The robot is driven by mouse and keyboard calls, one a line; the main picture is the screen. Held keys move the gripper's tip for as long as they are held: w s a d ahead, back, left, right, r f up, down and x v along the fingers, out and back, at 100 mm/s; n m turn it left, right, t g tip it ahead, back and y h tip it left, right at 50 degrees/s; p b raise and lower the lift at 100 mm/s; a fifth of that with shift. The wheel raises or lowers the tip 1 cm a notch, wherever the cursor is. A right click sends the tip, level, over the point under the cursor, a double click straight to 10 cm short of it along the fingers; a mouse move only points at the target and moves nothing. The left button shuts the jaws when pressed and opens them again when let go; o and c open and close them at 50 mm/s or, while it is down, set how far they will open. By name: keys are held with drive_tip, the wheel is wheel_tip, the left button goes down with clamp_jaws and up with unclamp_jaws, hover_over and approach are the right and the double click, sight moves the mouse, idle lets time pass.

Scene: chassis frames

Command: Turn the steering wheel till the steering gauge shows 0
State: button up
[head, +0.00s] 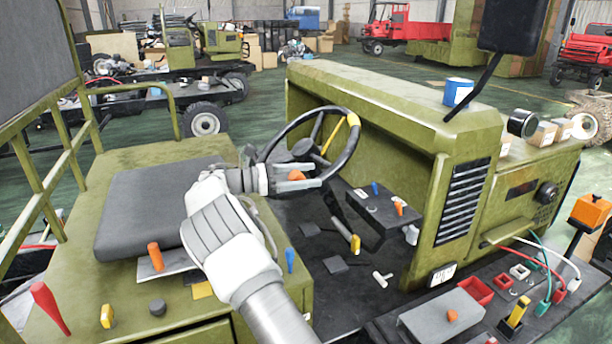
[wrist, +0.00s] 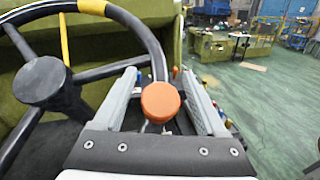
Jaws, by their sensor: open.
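The steering wheel (head: 353,150) has a black rim with a yellow band (head: 353,119) and one yellow spoke (head: 332,136). In the wrist view its dark hub (wrist: 42,82) is at left, and the rim curves down towards my gripper. An orange knob (head: 296,175) sits at the near part of the rim. My gripper (head: 314,178) is at this knob. In the wrist view the orange knob (wrist: 160,102) lies between the open fingers of my gripper (wrist: 160,76), with gaps on both sides. I cannot pick out a steering gauge or its reading.
A grey seat (head: 150,205) is left of my arm. Several coloured levers stand around it, among them an orange one (head: 155,256) and a blue one (head: 290,260). A control box (head: 380,215) is right of the wheel. A blue can (head: 458,91) stands on the green hood.

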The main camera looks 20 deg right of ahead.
drive_tip(key=w+a+b, duration=0.1)
drive_tip(key=a, duration=1.1)
drive_tip(key=shift+r, duration=0.1)
